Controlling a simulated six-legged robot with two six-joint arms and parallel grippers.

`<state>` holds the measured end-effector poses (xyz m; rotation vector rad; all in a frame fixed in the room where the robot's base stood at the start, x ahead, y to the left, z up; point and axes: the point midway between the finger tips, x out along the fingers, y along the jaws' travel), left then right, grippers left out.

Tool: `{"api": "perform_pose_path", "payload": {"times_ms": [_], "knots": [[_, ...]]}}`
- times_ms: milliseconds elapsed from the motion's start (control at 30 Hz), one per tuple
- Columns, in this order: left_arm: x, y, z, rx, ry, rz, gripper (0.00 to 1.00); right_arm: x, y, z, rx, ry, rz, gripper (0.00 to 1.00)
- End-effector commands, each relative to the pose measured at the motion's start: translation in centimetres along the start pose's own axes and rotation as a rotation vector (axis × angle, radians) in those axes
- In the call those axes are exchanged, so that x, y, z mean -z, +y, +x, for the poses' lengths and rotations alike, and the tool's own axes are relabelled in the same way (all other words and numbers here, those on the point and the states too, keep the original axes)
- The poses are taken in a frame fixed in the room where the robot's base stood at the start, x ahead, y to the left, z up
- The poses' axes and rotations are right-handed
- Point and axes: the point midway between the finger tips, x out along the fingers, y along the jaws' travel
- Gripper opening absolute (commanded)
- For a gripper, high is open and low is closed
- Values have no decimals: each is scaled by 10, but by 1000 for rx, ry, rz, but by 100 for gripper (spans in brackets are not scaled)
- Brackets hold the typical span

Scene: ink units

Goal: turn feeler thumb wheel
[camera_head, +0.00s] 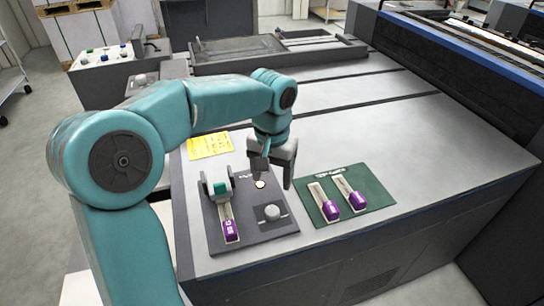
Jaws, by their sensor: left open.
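My left gripper (273,181) is open and empty, pointing down above the back right part of a dark grey plate (248,222). A round grey knob (272,212) sits on the plate's right half, a little in front of the gripper. A small pale disc (260,184) shows just by the left fingertip. I cannot tell which of these is the feeler thumb wheel, or whether a finger touches the disc. On the plate's left stands a bracket with a green block (220,188) and a purple-ended piece (231,230) in front. My right gripper is not in view.
A green mat (325,219) to the right holds two pale strips with purple ends (332,212) (356,199). A yellow note (209,146) lies behind the plate. The grey machine top (400,130) is clear behind and right. A button panel (102,57) stands at back left.

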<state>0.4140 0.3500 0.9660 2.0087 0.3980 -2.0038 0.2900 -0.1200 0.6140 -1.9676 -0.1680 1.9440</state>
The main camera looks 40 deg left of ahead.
Motion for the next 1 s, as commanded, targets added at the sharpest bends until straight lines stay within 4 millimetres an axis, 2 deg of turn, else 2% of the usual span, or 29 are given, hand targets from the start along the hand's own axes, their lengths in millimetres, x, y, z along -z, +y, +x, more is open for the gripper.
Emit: {"api": "perform_pose_path", "payload": {"times_ms": [33,100,300,1000], "knots": [[1,1,-13,-1,4,1,67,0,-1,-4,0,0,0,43],[1,0,-25,-1,2,0,67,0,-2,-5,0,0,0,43],[0,0,-43,0,0,0,67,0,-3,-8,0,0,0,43],[0,0,-45,0,-1,0,67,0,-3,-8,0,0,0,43]]}}
